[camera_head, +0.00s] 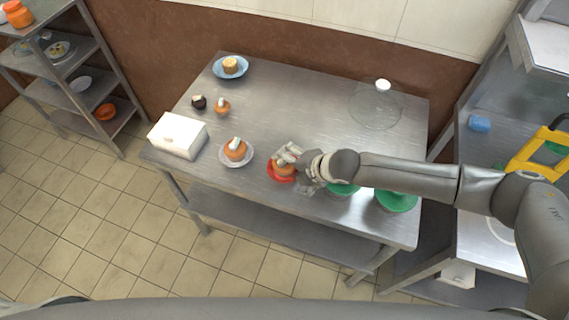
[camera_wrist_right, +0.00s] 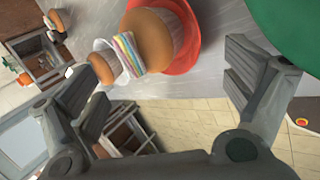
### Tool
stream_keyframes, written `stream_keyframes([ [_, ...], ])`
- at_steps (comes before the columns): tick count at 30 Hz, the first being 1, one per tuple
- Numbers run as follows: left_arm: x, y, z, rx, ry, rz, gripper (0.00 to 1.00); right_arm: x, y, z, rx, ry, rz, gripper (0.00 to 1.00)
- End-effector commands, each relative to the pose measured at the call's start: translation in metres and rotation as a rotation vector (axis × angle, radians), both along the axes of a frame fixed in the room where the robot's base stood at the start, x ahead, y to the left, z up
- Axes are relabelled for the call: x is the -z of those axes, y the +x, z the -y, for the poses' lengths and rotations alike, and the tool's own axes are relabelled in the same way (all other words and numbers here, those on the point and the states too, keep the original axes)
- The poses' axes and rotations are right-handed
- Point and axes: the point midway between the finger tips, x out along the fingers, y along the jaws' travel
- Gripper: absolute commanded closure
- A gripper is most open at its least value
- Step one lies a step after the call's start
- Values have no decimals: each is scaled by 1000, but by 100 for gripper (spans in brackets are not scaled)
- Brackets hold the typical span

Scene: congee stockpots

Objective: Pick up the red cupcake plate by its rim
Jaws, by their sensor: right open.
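The red plate (camera_head: 271,175) is on the steel table near its front edge, with an orange-brown cupcake (camera_head: 282,170) on it. My right gripper (camera_head: 296,163) is at the right side of this plate and partly hides it and the cupcake. In the right wrist view, the red plate (camera_wrist_right: 190,57) and its cupcake (camera_wrist_right: 155,38) show beyond the open fingers of the right gripper (camera_wrist_right: 160,72). Nothing is between the fingertips. My left gripper is not in view.
A white plate with a cupcake (camera_head: 235,150) stands left of the red plate. A white box (camera_head: 178,136) is at the table's left end. Green round items (camera_head: 396,200) are under my right forearm. A glass dome (camera_head: 376,105) stands at the back right. The table's middle back is clear.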

Motion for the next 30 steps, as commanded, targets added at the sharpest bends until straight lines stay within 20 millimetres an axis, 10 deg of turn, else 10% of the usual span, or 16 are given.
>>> stream_keyframes([
  [19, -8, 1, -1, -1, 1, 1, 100, 26, 13, -15, 0, 0, 0, 3],
  [30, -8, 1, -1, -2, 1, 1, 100, 26, 13, -15, 1, 0, 0, 49],
])
